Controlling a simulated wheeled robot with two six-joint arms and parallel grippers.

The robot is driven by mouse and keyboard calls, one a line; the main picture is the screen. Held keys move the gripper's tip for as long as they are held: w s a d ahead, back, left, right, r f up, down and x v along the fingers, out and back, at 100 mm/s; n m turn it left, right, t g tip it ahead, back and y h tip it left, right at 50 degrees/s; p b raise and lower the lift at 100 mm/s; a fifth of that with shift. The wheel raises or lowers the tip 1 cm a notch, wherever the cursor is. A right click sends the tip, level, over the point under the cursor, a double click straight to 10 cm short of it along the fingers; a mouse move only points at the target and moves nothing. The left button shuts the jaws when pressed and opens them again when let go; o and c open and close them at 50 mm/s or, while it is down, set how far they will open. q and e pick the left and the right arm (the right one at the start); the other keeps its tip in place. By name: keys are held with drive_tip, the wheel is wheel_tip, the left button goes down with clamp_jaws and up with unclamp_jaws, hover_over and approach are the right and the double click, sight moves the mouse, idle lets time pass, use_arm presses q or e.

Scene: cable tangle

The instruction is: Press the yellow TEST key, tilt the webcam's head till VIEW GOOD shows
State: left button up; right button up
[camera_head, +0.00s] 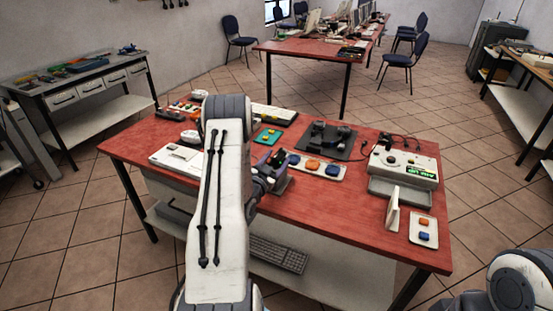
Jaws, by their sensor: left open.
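My left gripper (277,163) is open over the front middle of the red table (340,222), beside the left end of a pale key panel (302,161) with orange and blue keys. My arm hides part of the table behind it. I cannot make out a yellow TEST key. A black device (325,135) on a dark mat stands behind the panel; I cannot tell whether it is the webcam. A grey-white box (405,164) with a lit green display stands at the right; its lettering is too small to read surely. My right gripper is out of view; part of my right arm shows at bottom right.
A teal item (268,136) and a white keyboard (274,115) lie behind my gripper. The table's front right is mostly clear.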

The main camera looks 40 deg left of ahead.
use_arm(q)
drive_tip(key=shift+w, duration=0.1)
clamp_jaws()
drive_tip(key=shift+f+n+b, duration=0.1)
drive_tip(key=shift+n+b, duration=0.3)
drive_tip(key=shift+b, duration=0.15)
unclamp_jaws()
drive_tip(key=b+v, duration=0.2)
drive_tip(key=v, duration=0.8)
drive_tip(key=shift+s, duration=0.2)
